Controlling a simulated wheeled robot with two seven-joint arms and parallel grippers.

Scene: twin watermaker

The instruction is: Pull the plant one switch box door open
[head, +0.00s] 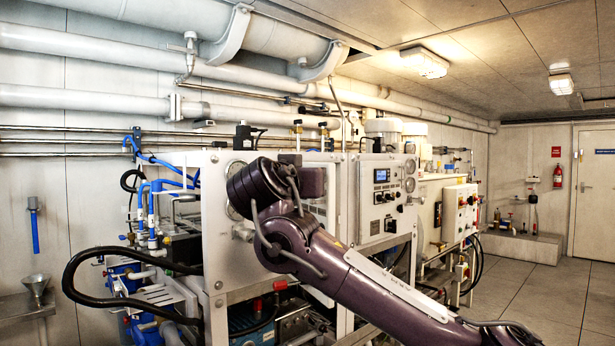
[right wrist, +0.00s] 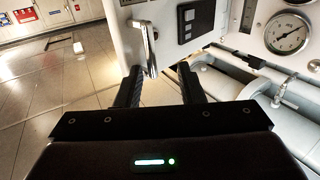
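A white panel (right wrist: 170,12) with a bright metal handle (right wrist: 148,45) shows at the top of the right wrist view. My right gripper (right wrist: 159,70) is open, its two dark fingers apart. The handle's lower end hangs near the left fingertip, within the gap between the fingers; I cannot tell whether it touches. In the head view a light grey box front (head: 383,225) with a blue screen and knobs stands behind my purple right arm, which covers part of it. The right fingers are hidden there. I see no open door. My left gripper is not in view.
A round gauge (right wrist: 287,36) and grey pipework lie right of the fingers in the right wrist view. In the head view a black hose (head: 75,265) and blue tubing crowd the left. Another box with a red knob (head: 461,202) stands farther back. Open floor (head: 535,285) lies at right.

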